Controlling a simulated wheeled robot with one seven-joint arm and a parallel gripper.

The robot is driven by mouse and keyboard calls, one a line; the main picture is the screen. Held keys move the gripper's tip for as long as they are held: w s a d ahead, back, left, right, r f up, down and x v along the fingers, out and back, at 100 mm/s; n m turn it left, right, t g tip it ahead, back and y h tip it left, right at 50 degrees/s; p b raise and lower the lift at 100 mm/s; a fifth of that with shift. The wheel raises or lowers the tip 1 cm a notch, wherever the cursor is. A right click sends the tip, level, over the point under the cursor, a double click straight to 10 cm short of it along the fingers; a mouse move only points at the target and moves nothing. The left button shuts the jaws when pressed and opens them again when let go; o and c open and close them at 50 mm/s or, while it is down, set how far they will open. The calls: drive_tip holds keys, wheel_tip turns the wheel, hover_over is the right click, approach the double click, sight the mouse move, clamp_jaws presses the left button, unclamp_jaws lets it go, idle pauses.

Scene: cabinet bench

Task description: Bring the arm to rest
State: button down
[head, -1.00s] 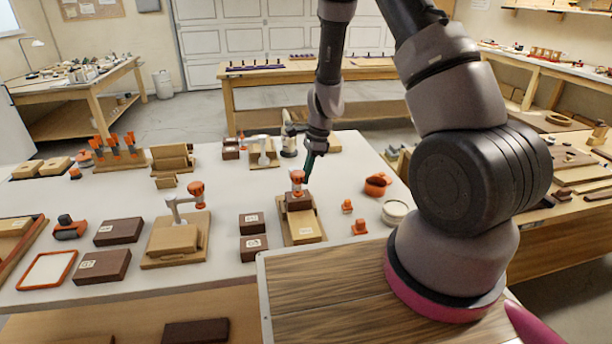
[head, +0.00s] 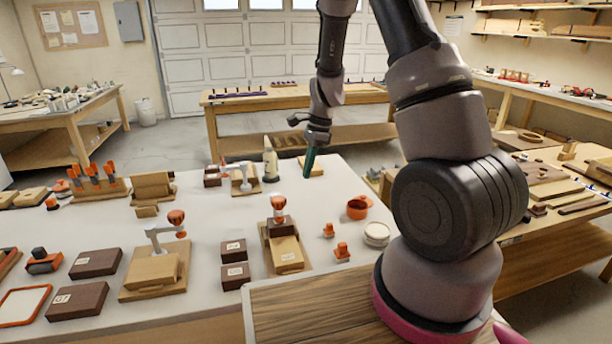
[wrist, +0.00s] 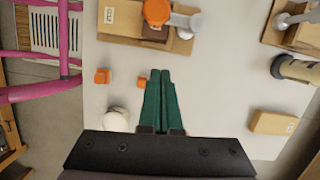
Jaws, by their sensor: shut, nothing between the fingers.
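My gripper (head: 309,162) has green fingers and hangs over the far right part of the white bench (head: 330,235), pointing down. In the wrist view its fingers (wrist: 161,75) are closed together with nothing between them. Below it the bench top shows, and it touches no object that I can see. My arm is bent, with its forearm hanging down to the gripper.
A clamp fixture with an orange knob (head: 278,202) stands left of my gripper. An orange cup (head: 358,208), small orange pieces (head: 342,251) and a round white-topped container (head: 377,233) lie to the right. A pale bottle (head: 270,160) and a wooden block (wrist: 273,122) are near.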

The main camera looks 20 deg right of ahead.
drive_tip(key=s+r+n+t, duration=0.2)
drive_tip(key=s+r+n, duration=0.15)
drive_tip(key=r, duration=0.65)
drive_tip(key=s+r+n+t, duration=0.1)
drive_tip(key=s+r+n, duration=0.25)
drive_tip(key=r, duration=0.75)
drive_tip(key=s+d+r+n+t, duration=0.1)
drive_tip(key=s+r+n+t, duration=0.1)
drive_tip(key=s+r, duration=0.3)
drive_tip(key=s+d+r+n+t, duration=0.2)
drive_tip(key=s+r+n, duration=0.2)
drive_tip(key=s, duration=0.6)
drive_tip(key=shift+r+h, duration=0.4)
drive_tip(key=shift+r, duration=0.15)
